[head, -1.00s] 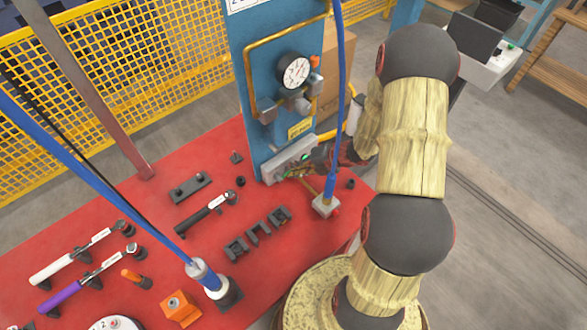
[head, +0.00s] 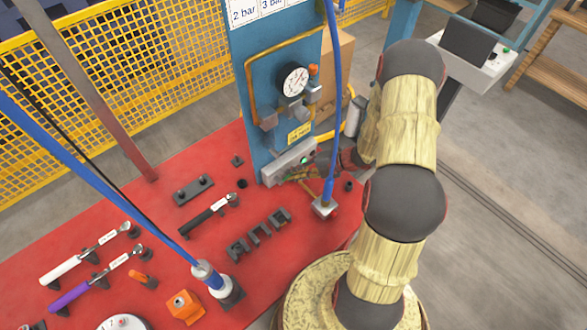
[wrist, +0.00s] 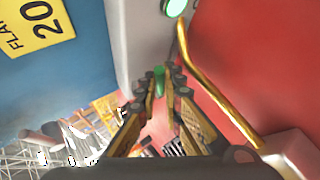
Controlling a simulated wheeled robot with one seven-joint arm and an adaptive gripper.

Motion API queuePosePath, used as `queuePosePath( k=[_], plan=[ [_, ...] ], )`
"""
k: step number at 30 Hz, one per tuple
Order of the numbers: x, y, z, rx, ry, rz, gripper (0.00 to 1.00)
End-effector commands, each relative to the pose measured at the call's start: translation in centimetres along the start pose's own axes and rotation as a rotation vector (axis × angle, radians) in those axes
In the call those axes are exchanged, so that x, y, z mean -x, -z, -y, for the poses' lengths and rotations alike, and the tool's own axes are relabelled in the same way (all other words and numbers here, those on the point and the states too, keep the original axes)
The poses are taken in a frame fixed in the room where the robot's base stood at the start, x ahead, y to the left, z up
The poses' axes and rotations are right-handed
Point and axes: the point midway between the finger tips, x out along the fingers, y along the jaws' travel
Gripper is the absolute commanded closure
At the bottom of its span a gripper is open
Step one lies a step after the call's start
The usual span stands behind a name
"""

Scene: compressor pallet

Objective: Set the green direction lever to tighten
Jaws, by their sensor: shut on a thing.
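The green direction lever (wrist: 158,79) shows as a short green piece in the wrist view, between the tips of my gripper (wrist: 161,86). My gripper is shut on it, with a finger at each side. The lever is beside the grey control box (wrist: 138,40), which also shows at the foot of the blue panel in the head view (head: 284,166). In the head view my arm and the box crowd the gripper, and the lever cannot be made out there. The lever's setting marks cannot be read.
A lit green button (wrist: 174,7) is on the box. A brass pipe (wrist: 215,90) runs close to the right of my gripper. A blue hose (head: 334,110) hangs in front of the blue panel (head: 262,85). Several tools lie on the red pallet (head: 170,240).

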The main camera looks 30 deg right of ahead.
Motion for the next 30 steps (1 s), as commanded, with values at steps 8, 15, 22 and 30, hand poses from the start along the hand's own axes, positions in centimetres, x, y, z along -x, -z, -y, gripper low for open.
queuePosePath(
  k=[8,15,22,30],
  plan=[
    [-0.2,-0.4,0.6,-0.088,-0.078,-0.076,1.00],
    [-0.5,-0.6,1.2,-0.152,-0.133,-0.132,1.00],
    [-0.6,-0.6,1.3,-0.165,-0.144,-0.146,1.00],
    [-0.6,-0.6,1.3,-0.165,-0.143,-0.145,0.87]
  ],
)
